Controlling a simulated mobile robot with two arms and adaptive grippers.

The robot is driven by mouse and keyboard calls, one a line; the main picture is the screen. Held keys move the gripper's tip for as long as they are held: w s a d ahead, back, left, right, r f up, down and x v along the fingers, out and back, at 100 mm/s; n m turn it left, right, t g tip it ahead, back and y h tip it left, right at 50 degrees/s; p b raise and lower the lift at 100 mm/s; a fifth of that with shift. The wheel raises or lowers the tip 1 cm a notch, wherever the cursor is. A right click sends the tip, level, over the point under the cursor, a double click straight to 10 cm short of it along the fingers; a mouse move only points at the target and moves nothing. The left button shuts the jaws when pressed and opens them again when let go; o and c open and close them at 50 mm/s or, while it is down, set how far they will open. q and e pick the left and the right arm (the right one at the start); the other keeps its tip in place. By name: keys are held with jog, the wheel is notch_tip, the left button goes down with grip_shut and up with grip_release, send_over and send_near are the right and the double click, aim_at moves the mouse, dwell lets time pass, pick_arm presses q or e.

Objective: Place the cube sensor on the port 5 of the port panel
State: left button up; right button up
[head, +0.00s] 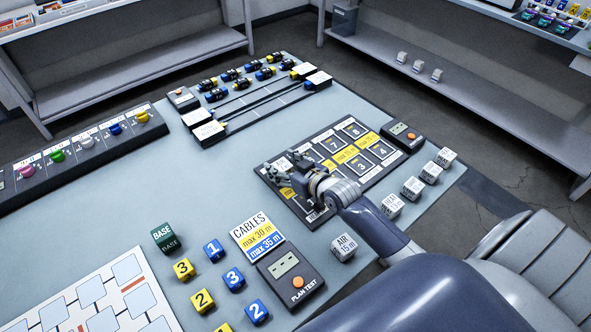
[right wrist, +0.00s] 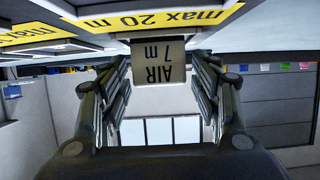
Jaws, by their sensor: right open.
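The grey cube sensor marked AIR 7 m (right wrist: 158,62) shows upside down in the right wrist view, between the fingers of my right gripper. It stands against the port panel, near a yellow max 20 m label (right wrist: 160,22). My right gripper (head: 284,174) is open over the left part of the dark port panel (head: 387,173) in the head view. Its fingers are on both sides of the cube, with gaps visible. Ports 7, 8, 3 and 4 are readable; my gripper hides other ports, and I cannot read a 5. My left gripper is not in view.
Other white-grey cubes, one marked AIR 15 m (head: 344,247), stand along the table's right side. A plan test box (head: 291,277), a cables sign (head: 258,238) and numbered yellow and blue cubes (head: 213,250) lie nearer. The table's middle (head: 190,180) is clear.

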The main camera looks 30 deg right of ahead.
jog(key=v, duration=1.1)
jog(key=shift+s+r, duration=0.1)
jog(key=shift+s, duration=0.1)
